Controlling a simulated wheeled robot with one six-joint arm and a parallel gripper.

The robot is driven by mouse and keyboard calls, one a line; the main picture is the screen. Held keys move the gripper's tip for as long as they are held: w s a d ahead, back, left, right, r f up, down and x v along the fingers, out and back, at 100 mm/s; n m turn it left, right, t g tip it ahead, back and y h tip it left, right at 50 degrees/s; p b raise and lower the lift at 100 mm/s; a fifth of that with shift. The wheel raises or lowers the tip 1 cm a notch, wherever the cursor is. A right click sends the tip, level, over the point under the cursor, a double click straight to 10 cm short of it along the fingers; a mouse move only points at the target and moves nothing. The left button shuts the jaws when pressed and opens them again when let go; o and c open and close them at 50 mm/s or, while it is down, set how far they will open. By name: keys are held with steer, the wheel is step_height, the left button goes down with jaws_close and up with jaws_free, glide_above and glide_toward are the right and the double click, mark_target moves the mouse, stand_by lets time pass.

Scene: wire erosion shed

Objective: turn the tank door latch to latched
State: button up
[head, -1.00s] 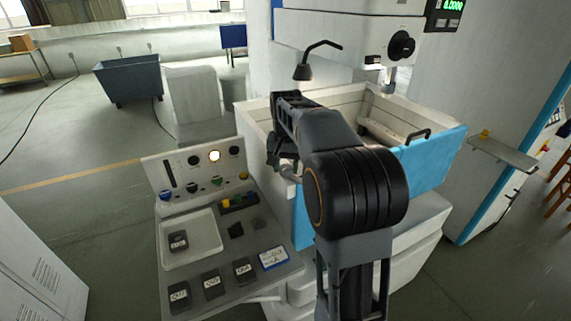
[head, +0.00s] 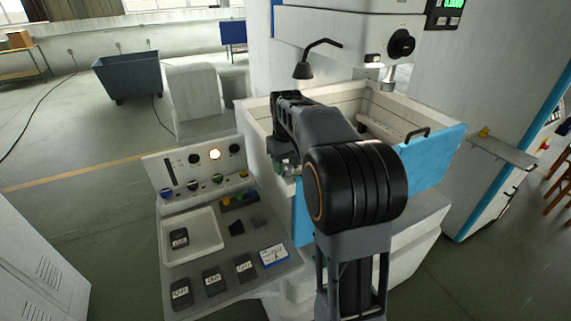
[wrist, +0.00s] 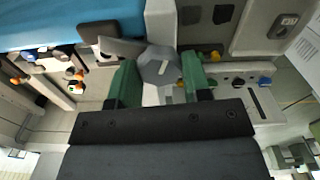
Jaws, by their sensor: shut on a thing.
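The tank door is the blue panel (head: 432,160) at the front of the white tank; it also shows along the top left of the wrist view (wrist: 70,22). In the wrist view the latch is a grey many-sided knob (wrist: 157,64) with a pale line on its face. A grey flat piece (wrist: 118,47) reaches left from beside it toward the blue door. My gripper (wrist: 160,80) has its green fingers on either side of the knob, shut on it. In the head view my gripper (head: 285,163) is at the tank's front left corner, and my arm hides the latch.
A control console (head: 230,235) with buttons, a white tray (head: 205,248) and dark labelled blocks stands close left of my arm. A lamp (head: 303,70) hangs over the tank. A small shelf (head: 505,152) juts out at the right. Floor is open at the left.

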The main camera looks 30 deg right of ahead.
mark_target(286, 166)
stand_by(0.4)
steer(key=o, duration=0.9)
steer(key=shift+o, duration=0.2)
step_height(286, 166, up, 14)
steer(key=shift+f, duration=0.1)
stand_by(0.5)
